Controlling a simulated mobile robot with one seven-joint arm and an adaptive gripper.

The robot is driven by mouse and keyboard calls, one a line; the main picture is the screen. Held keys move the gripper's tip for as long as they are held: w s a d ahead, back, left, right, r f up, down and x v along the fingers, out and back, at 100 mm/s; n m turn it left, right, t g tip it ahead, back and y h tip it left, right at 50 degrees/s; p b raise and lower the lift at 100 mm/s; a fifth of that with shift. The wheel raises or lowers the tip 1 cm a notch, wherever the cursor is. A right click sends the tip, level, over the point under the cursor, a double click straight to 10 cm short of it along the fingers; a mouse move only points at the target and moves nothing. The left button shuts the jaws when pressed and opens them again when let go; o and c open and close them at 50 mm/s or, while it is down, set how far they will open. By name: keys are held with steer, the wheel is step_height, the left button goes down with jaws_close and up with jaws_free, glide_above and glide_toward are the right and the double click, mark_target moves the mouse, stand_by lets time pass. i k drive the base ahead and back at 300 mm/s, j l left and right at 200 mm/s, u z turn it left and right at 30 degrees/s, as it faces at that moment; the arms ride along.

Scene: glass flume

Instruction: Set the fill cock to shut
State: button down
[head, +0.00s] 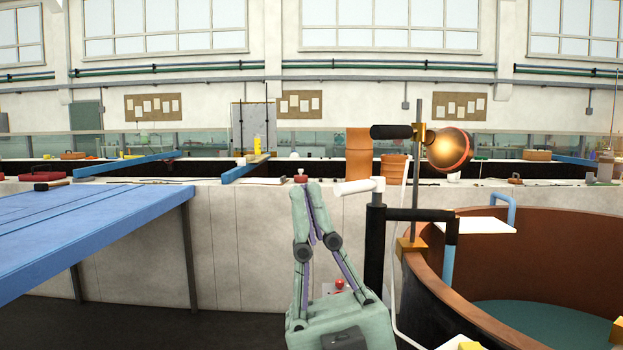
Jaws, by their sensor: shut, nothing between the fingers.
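A black standpipe (375,255) stands beside the round brown tank, with a black spout (420,214) running right over the tank's rim. A white lever handle (360,186) sits on top of the standpipe and points left, roughly level; this looks like the fill cock. No shut or open marking on it is readable. My gripper (308,188), pale green with purple links, points up to the left of the standpipe. Its fingers are shut and empty. The fingertips are left of the lever's white end, with a gap between them in the picture; the depth between them is unclear.
A copper-coloured round lamp or float (450,150) on an upright rod stands close right of the lever. The brown tank (530,225) fills the right. A blue table (80,235) is at left. A pale wall (240,240) with a cluttered ledge runs behind.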

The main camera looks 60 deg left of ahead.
mark_target(376, 185)
steer(key=u, duration=1.45)
steer(key=i+j+z, duration=0.1)
steer(key=i+j, duration=0.05)
steer(key=j, duration=0.1)
